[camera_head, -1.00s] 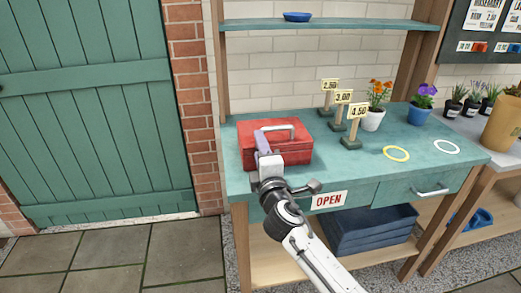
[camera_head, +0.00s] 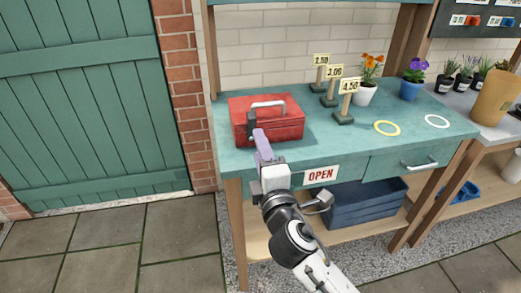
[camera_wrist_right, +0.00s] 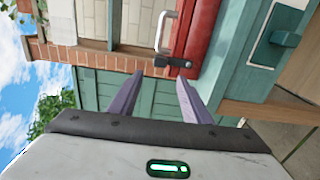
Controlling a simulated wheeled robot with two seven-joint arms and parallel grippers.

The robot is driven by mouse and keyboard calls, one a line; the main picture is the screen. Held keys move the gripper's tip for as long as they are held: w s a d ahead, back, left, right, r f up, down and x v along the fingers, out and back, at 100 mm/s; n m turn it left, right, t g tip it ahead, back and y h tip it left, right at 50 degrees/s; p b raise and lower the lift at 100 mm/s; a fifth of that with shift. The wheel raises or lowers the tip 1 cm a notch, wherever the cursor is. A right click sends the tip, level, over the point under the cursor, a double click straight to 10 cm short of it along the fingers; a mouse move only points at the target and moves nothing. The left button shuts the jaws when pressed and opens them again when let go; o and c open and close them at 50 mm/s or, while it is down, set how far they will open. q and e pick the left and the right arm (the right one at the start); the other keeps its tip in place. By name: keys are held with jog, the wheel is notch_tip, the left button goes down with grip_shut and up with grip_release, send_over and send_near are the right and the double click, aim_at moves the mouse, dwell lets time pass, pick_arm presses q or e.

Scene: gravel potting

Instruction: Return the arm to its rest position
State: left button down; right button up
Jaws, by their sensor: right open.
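My right gripper (camera_head: 260,133) is open and empty, its purple fingers pointing toward the front left of a closed red toolbox (camera_head: 280,126). In the right wrist view its two fingers (camera_wrist_right: 157,80) are spread apart with nothing between them. The toolbox also shows in that view (camera_wrist_right: 205,35), beyond the fingertips, with its pale handle (camera_wrist_right: 163,32) and a dark latch (camera_wrist_right: 174,62). The gripper looks apart from the box. My right arm comes in from the bottom of the head view. My left gripper is not in view.
The toolbox stands on a green bench (camera_head: 320,155). Price signs (camera_head: 345,105), flower pots (camera_head: 365,95), a yellow ring (camera_head: 387,128) and a white ring (camera_head: 437,121) are to its right. A blue crate (camera_head: 360,200) sits below. Paving at left is clear.

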jog(key=s+d+f+m+g, duration=0.3)
jog(key=s+f+m, duration=0.3)
jog(key=f, duration=0.5)
jog(key=s+d+f+m+g, duration=0.35)
jog(key=s+f, duration=0.35)
jog(key=f, duration=0.4)
jog(key=s+d+f+m+g, duration=0.1)
jog(key=s+d+f+m, duration=0.2)
jog(key=s, duration=0.5)
jog(key=s+d+f+m+g, duration=0.1)
jog(key=s+d+f+m, duration=0.2)
jog(key=s+f+m, duration=0.2)
jog(key=s+f, duration=0.2)
jog(key=s, duration=0.2)
jog(key=shift+s+d+f+g, duration=0.2)
jog(key=shift+d+g, duration=0.1)
jog(key=shift+g, duration=0.05)
